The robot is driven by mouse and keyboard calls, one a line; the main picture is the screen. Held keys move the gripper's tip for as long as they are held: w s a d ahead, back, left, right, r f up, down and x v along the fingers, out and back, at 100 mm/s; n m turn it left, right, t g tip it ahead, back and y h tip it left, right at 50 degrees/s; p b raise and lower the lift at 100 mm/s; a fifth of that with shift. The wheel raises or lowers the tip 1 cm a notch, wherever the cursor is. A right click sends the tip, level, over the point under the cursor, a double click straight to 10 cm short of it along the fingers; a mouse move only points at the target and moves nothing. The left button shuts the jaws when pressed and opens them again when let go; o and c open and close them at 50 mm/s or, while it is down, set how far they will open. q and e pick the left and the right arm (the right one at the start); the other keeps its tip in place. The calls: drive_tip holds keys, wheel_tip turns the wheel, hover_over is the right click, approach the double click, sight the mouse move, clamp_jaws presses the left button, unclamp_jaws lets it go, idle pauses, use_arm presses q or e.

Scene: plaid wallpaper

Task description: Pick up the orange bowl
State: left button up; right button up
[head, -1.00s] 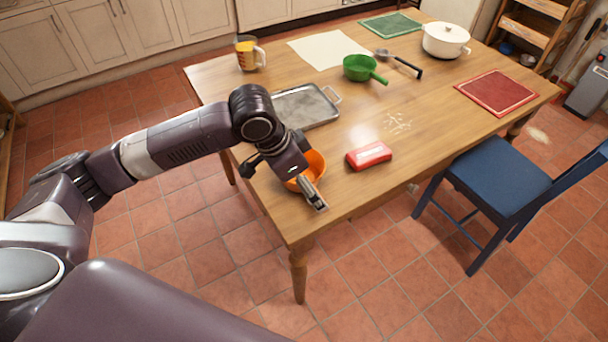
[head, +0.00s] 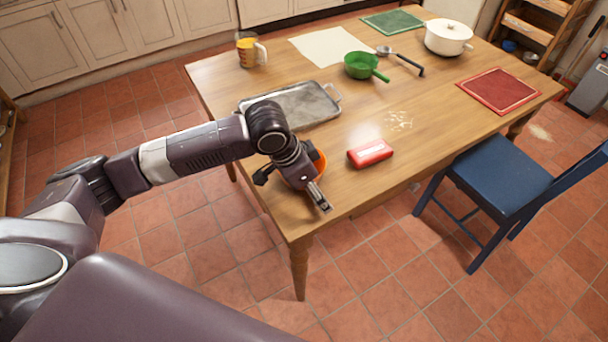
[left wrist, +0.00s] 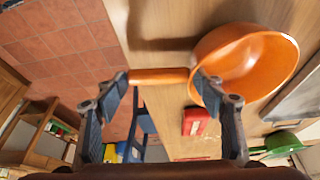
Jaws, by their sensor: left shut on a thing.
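The orange bowl (head: 319,162) is at the near left edge of the wooden table, mostly hidden behind my left gripper (head: 322,204) in the head view. In the left wrist view the bowl (left wrist: 262,62) shows its hollow inside and a straight orange handle (left wrist: 158,76). My left gripper (left wrist: 162,84) is shut on the bowl, with the handle lying across the gap between its fingers. One finger is at the handle's free end and the other is against the bowl's side. I cannot tell whether the bowl touches the table. My right gripper is not in view.
A red box (head: 370,153) lies right of the bowl and a metal tray (head: 312,104) behind it. A green pan (head: 362,65), ladle (head: 405,61), measuring jug (head: 249,50) and white pot (head: 447,37) stand farther back. A blue chair (head: 502,172) is at the right.

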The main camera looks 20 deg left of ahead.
use_arm(q)
drive_tip(key=c, duration=0.4)
drive_tip(key=shift+o, duration=0.2)
drive_tip(key=shift+w+r, duration=0.1)
drive_tip(key=shift+r, duration=0.05)
